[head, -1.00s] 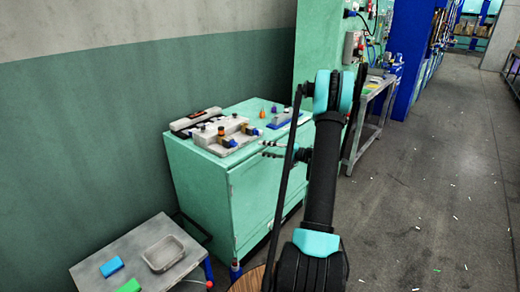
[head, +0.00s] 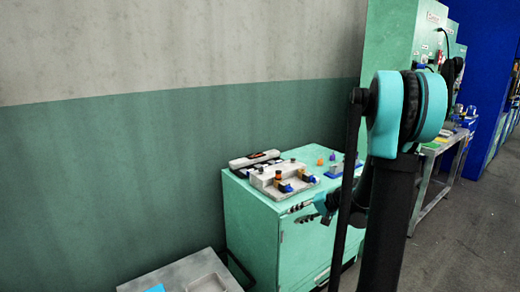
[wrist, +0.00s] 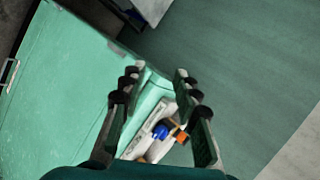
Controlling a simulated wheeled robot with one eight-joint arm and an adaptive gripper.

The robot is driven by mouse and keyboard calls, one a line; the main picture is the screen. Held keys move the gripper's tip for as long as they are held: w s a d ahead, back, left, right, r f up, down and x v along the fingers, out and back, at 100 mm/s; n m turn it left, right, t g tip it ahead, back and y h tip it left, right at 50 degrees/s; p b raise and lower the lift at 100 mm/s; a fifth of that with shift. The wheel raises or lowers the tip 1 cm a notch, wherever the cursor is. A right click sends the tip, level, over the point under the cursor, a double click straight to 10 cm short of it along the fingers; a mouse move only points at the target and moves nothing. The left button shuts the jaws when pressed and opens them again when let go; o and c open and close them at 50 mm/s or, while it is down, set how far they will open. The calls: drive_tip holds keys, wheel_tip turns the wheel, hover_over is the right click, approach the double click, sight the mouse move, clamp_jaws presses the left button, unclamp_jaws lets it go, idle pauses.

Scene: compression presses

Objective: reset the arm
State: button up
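My gripper (wrist: 160,72) is open in the wrist view, its two dark fingers spread apart with no object held between them. Beyond the fingers lie the green cabinet's top edge and a light fixture with a blue and an orange part (wrist: 161,131). In the head view my gripper (head: 300,207) is small and partly hidden behind my arm, beside the front upper edge of the green cabinet (head: 250,235). My arm is raised, with its turquoise elbow joint high at the right of the head view.
The cabinet top carries a pale fixture block (head: 272,178), a dark-and-white case (head: 254,160) and small coloured parts. A grey table (head: 165,278) with a tray (head: 208,283) stands at lower left. A metal bench (head: 440,190) and floor lie right.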

drive_tip(key=s+d+f+n+h, duration=0.1)
drive_tip(key=s+h, duration=0.2)
drive_tip(key=s, duration=0.5)
drive_tip(key=s+d+f+n+h, duration=0.2)
drive_tip(key=s+h, duration=0.1)
drive_tip(key=s, duration=0.4)
drive_tip(key=s+d+f+n+g+h, duration=0.1)
drive_tip(key=s+h, duration=0.1)
drive_tip(key=s, duration=0.6)
drive_tip(key=shift+s+d+f+h, duration=0.2)
drive_tip(key=shift+s+f+h, duration=0.1)
drive_tip(key=shift+s+h, duration=0.1)
